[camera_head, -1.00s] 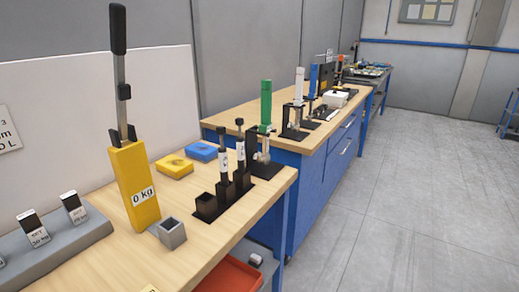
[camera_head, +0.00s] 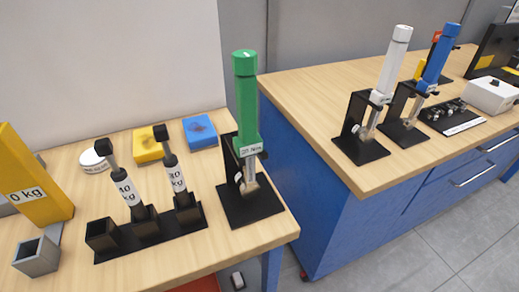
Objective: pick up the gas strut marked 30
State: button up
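The gas strut marked 30 (camera_head: 175,172) stands in the right socket of a black rack (camera_head: 150,238). It has a black rod and end on top, a white label on its body, and leans slightly left. Another similar strut (camera_head: 127,186), whose label seems to read 10, stands in the middle socket, also leaning left. The left socket is empty. The lower ends of both struts are hidden in their sockets. My gripper is not in view.
A green device on a black stand (camera_head: 246,120) stands close to the right of the rack. A yellow block (camera_head: 150,146) and a blue block (camera_head: 199,132) lie behind. A yellow 0 kg post (camera_head: 34,180) and a grey open box (camera_head: 38,257) are left. A second bench (camera_head: 300,90) is at right.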

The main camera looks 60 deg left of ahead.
aim_at(171, 164)
jog(key=i, duration=1.1)
jog(key=u, duration=3.9)
